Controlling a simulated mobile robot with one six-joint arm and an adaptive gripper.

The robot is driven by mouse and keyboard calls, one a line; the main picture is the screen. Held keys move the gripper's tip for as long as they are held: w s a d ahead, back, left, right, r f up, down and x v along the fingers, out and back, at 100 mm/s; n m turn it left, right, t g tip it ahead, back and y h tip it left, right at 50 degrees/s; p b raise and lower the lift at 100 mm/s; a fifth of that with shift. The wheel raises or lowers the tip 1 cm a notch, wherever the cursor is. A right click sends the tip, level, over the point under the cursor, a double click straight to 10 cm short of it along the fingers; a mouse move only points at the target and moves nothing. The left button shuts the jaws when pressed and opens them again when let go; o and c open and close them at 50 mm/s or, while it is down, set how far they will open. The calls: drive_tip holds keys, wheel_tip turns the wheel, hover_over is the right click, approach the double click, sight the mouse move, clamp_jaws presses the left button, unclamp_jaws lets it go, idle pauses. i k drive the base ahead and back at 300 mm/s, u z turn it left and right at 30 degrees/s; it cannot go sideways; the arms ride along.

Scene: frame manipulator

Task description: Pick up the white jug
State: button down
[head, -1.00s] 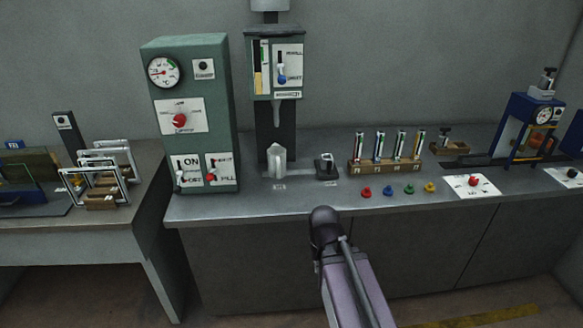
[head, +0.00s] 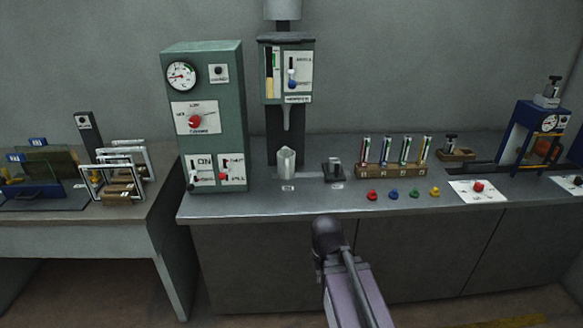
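The white jug (head: 286,162) stands upright on the grey counter, below the nozzle of the wall dispenser (head: 287,75). It looks pale and small, and its handle cannot be made out. My arm reaches up from the bottom of the head view and ends in a dark rounded part in front of the counter, lower right of the jug and apart from it. My gripper's fingers cannot be made out.
A green control cabinet (head: 206,120) stands left of the jug. A small dark device (head: 333,170) sits close on its right. A rack of tubes (head: 392,171) and coloured knobs are further right. The counter's front strip (head: 260,207) is clear.

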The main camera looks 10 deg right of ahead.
sight(285, 155)
drive_tip(key=u, duration=0.15)
drive_tip(key=i, duration=0.95)
drive_tip(key=u, duration=0.65)
drive_tip(key=k, duration=0.6)
drive_tip(key=u, duration=0.1)
